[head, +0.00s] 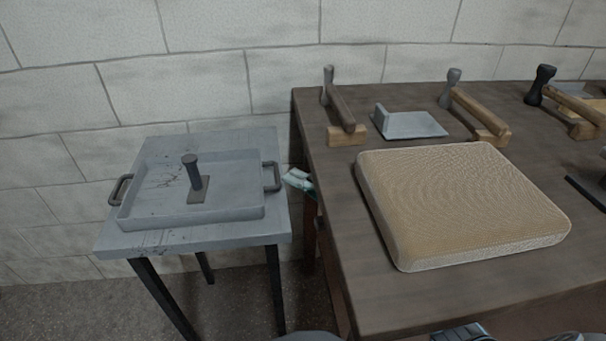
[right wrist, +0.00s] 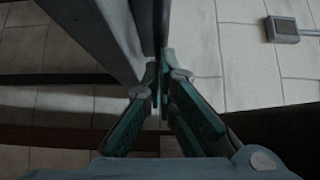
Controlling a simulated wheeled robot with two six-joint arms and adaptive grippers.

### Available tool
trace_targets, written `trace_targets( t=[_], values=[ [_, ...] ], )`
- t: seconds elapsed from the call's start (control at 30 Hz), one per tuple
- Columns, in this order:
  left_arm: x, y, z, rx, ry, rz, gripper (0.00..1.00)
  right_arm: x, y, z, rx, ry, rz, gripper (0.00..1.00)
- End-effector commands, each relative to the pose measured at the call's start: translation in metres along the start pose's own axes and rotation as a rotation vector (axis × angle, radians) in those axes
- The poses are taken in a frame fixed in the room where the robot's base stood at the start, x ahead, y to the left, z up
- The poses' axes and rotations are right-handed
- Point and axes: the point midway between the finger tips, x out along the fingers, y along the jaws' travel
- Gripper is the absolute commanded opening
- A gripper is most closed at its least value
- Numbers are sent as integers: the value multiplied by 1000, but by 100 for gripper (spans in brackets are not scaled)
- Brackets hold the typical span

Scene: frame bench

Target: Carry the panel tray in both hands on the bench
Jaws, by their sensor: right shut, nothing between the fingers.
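The panel tray (head: 140,212) is a shallow grey tray on a small grey table at the left in the head view. It has a dark handle on its left side (head: 120,190) and another on its right side (head: 271,177). A dark post on a square base (head: 194,180) stands upright inside it. My right gripper (head: 298,182), teal and pale, is just right of the right handle and looks apart from it. In the right wrist view its fingers (right wrist: 164,80) are closed together and empty. My left gripper is not in view.
The small grey table (head: 185,238) stands left of a brown bench (head: 320,200), with a narrow gap between. The bench holds a large beige pad (head: 460,205), a grey plate (head: 410,124) and wooden blocks with handles (head: 346,133). A block wall (head: 200,75) closes the back.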

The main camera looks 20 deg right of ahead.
Motion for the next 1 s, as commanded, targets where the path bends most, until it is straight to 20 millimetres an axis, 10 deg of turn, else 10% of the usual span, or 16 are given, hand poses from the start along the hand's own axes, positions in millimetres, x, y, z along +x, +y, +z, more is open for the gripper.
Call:
trace_targets(
  t=[1.0],
  values=[
    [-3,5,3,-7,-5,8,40,17,3,15,-3,-5,0,0]
  ],
)
